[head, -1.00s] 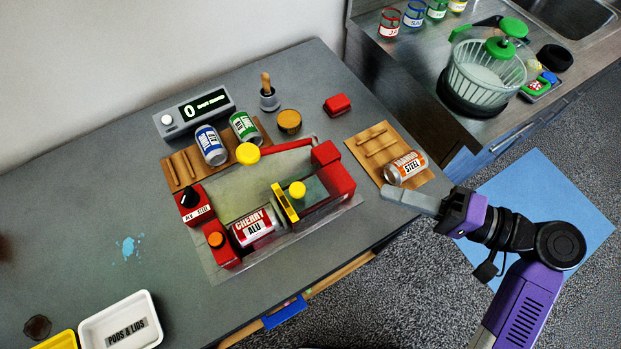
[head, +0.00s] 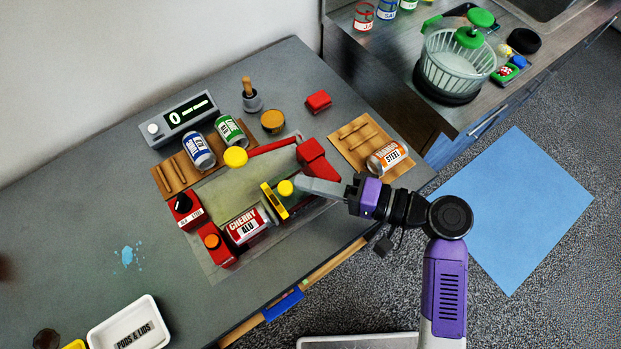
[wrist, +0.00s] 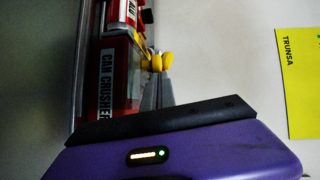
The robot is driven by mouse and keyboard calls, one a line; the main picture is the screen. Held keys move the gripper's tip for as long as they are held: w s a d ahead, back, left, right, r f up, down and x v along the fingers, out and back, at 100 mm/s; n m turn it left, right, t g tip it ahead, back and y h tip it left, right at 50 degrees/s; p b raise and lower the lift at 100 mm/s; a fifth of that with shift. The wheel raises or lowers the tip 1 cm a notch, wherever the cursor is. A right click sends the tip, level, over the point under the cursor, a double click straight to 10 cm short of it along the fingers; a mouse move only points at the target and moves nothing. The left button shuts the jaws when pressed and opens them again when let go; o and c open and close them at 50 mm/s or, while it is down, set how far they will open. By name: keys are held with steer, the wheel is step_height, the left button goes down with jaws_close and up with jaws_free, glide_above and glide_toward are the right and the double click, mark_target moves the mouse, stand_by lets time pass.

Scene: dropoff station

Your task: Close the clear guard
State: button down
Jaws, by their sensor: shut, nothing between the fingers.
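The can crusher has a red frame (head: 313,158) and a clear guard (head: 291,202) with a yellow front strip (head: 274,201). The guard sits toward the right end, with a round yellow knob (head: 285,188) on it. A red-and-silver CHERRY ALU can (head: 245,226) lies in the crusher left of the strip, uncovered. My gripper (head: 303,185) is shut and empty, its grey fingertips just right of the knob. The wrist view shows the knob (wrist: 158,62) right at the fingertips (wrist: 157,84); I cannot tell whether they touch. The fingers hide part of the guard.
A red lever with a yellow ball (head: 235,156) lies along the crusher's back. A rack with an orange can (head: 388,157) stands to the right, another with blue (head: 198,152) and green (head: 230,131) cans behind. A white bin (head: 128,325) is front left.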

steer(key=s+a+p, duration=0.1)
steer(key=s+a, duration=0.6)
steer(key=a, duration=0.3)
